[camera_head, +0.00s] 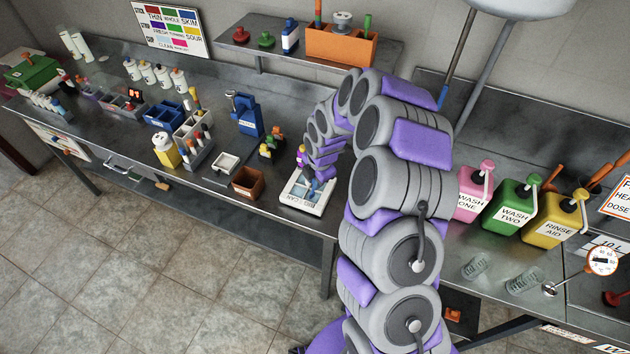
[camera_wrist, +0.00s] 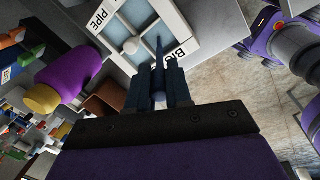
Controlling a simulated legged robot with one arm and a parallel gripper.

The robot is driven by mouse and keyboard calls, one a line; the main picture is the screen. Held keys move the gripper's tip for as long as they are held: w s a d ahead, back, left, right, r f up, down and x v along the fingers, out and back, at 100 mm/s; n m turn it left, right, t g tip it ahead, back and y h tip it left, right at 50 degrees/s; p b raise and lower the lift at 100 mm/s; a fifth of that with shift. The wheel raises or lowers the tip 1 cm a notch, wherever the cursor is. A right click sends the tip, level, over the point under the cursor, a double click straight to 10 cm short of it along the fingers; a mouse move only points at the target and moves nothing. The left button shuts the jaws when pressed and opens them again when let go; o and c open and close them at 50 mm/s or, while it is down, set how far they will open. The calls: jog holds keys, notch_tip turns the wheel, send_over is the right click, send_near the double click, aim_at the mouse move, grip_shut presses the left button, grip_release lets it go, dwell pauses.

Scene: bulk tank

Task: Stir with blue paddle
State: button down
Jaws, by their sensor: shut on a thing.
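My gripper (camera_head: 318,182) is low over a white tray (camera_head: 290,195) at the bench's front edge. In the wrist view the gripper (camera_wrist: 158,85) has its dark fingers shut on a slim blue thing (camera_wrist: 159,52), whose narrow end points towards the white tray (camera_wrist: 178,38). Its lower shape is too small to tell, so I cannot confirm that it is the blue paddle. The tray has compartments and labels reading PIPE and BIG. Separately, a long rod with a blue end (camera_head: 443,96) stands against the back wall, partly hidden by my arm.
A brown open box (camera_head: 248,183) and a small white tray (camera_head: 226,164) sit left of the gripper. Pink (camera_head: 473,203), green (camera_head: 510,212) and yellow (camera_head: 552,228) jugs stand right of my arm. A pale rounded vessel (camera_head: 515,8) is above. Floor in front is clear.

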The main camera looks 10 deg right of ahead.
jog(key=shift+r+p, duration=1.05)
jog(key=shift+r, duration=2.1)
